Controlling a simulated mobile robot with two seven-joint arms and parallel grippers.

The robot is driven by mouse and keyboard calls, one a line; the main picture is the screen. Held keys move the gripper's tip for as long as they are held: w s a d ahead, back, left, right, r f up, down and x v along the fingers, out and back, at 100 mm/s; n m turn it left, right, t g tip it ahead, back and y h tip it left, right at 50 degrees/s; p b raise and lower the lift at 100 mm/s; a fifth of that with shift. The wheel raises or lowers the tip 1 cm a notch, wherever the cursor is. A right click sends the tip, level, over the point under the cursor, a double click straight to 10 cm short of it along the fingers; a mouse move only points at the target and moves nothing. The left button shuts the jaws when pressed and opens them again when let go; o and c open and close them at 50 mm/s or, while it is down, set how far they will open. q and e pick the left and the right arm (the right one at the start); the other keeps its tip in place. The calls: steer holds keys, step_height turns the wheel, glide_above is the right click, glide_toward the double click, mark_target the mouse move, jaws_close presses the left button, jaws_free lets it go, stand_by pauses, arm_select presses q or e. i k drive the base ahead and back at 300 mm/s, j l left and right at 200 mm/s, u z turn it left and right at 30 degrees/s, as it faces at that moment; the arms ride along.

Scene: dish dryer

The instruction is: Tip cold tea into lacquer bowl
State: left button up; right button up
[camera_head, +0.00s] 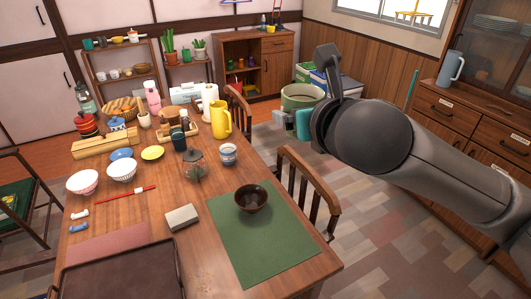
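The dark brown lacquer bowl (251,199) stands upright on the green placemat (262,252) at the table's front right. A blue-and-white cup (228,155) stands upright behind it. A small clear glass pot (194,166) with a dark lid stands left of the cup. I cannot tell which vessel holds the tea. My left gripper is out of view.
A yellow pitcher (220,119), a dark tumbler (179,140) and white bowls (121,170) stand farther back on the table. A grey block (182,217) lies left of the placemat. A dark tray (120,272) fills the front left. A wooden chair (308,188) stands at the right edge.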

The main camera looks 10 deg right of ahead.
mark_target(251, 198)
steer(key=u, duration=0.65)
steer(key=l+u, duration=0.3)
steer(key=u, duration=0.15)
steer(key=l+u, duration=0.3)
steer(key=u, duration=0.2)
steer(key=k+l+u, duration=0.15)
steer(key=l, duration=0.2)
steer(key=l+u, duration=0.2)
steer(key=l, duration=0.2)
steer(key=k+l+u, duration=0.15)
steer(key=k+l, duration=0.15)
steer(key=l, duration=0.2)
steer(key=k+l, duration=0.1)
steer(key=l, duration=0.25)
